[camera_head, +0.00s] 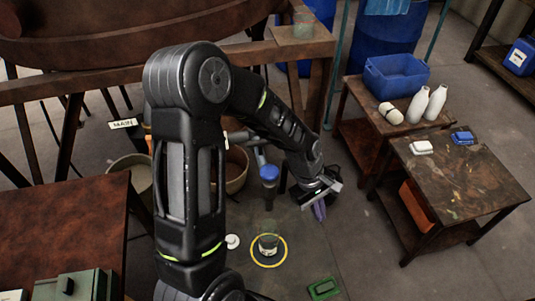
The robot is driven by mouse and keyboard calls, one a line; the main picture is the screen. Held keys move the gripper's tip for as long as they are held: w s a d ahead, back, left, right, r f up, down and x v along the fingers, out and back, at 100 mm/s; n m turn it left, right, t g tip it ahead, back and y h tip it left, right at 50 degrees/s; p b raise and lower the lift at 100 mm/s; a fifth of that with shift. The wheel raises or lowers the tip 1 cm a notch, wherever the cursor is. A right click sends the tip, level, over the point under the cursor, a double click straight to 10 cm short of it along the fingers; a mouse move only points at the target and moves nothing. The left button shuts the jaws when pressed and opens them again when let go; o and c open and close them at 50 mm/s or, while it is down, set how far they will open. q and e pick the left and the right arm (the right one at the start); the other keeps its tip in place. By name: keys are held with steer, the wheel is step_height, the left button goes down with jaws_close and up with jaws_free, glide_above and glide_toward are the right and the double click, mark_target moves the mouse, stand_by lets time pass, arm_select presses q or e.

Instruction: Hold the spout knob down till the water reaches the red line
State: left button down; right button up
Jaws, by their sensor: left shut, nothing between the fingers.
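A blue round knob-like cap (268,172) stands on a bluish upright piece near the middle of the view; it may be the spout knob. Below it a small jar (268,244) stands on the floor inside a yellow ring. I cannot make out a red line or a water level on it. My left gripper (320,208) is shut and empty, pointing down to the right of the blue cap and apart from it. A purple part shows at its tip. My left arm hides much of the area behind it. My right gripper is not in view.
A large rusty vat (130,30) fills the upper left. Pots (238,170) stand below it, partly hidden by my arm. A stained table (465,180) and a smaller one with a blue bin (396,75) stand at right. A green object (323,288) lies on the floor.

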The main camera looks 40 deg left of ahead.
arm_select(q)
steer(key=s+a+r+n, duration=0.1)
steer(key=a+r+n, duration=0.4)
steer(key=r, duration=0.5)
steer(key=s+a+r+n+y+p, duration=0.1)
steer(key=a+r+n, duration=0.3)
steer(key=r, duration=0.6)
steer(key=s+a+r+n+y+p, duration=0.1)
steer(key=s+a+r+n, duration=0.2)
steer(key=r, duration=0.7)
steer(key=a+n, duration=0.2)
steer(key=a, duration=0.1)
steer(key=shift+s+a+r+n, duration=0.2)
steer(key=shift+s+r+n, duration=0.1)
steer(key=shift+r, duration=0.1)
steer(key=b, duration=0.5)
glide_toward(269, 170)
steer(key=f, duration=0.7)
steer(key=shift+w+d, duration=0.25)
steer(key=shift+d, duration=0.1)
steer(key=shift+r, duration=0.1)
